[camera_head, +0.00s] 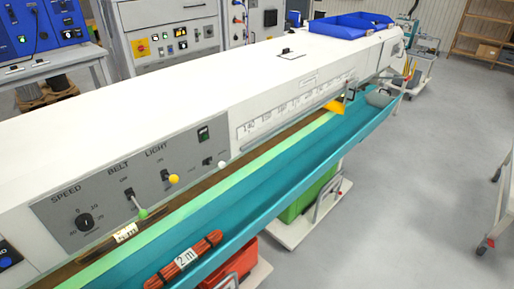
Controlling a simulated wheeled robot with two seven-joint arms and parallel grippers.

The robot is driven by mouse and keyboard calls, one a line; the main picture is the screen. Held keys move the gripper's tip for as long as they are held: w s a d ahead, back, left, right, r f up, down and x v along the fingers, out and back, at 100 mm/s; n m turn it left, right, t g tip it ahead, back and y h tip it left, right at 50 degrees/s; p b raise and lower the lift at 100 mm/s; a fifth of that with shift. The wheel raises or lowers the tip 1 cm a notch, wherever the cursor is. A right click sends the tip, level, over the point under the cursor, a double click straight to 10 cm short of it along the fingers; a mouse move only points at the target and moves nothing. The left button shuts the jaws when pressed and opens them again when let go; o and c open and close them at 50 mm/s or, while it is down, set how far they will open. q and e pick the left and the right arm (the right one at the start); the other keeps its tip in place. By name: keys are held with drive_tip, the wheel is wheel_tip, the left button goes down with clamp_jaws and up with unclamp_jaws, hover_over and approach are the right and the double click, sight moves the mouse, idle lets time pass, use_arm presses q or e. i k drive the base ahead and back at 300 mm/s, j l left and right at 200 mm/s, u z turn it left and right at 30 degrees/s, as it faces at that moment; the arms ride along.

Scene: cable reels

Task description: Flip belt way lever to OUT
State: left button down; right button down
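A grey control panel (150,185) is set in the front of the long white machine. Under the word BELT a lever (134,201) points down and to the right, ending in a green ball (142,214). Under LIGHT a lever ends in a yellow ball (173,179). Further right a small lever points right, ending in a white ball (222,164). The small markings beside the levers are too blurred to read, so I cannot tell which position is OUT. Neither of my grippers is in view.
A SPEED dial (85,222) sits at the panel's left and a dark green switch (204,133) at its upper right. A teal trough (270,195) runs below the panel, holding an orange bundle (186,262) labelled 2 m.

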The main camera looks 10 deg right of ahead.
sight(222, 165)
drive_tip(key=i+l, duration=0.15)
drive_tip(key=l, duration=0.2)
drive_tip(key=i+l, duration=0.1)
drive_tip(key=l, duration=0.3)
drive_tip(key=i+l, duration=0.15)
drive_tip(key=l, duration=0.25)
drive_tip(key=i+l, duration=0.15)
drive_tip(key=l, duration=0.2)
drive_tip(key=i+l+u, duration=0.1)
drive_tip(key=l, duration=0.25)
drive_tip(key=i+l, duration=0.15)
drive_tip(key=l, duration=0.25)
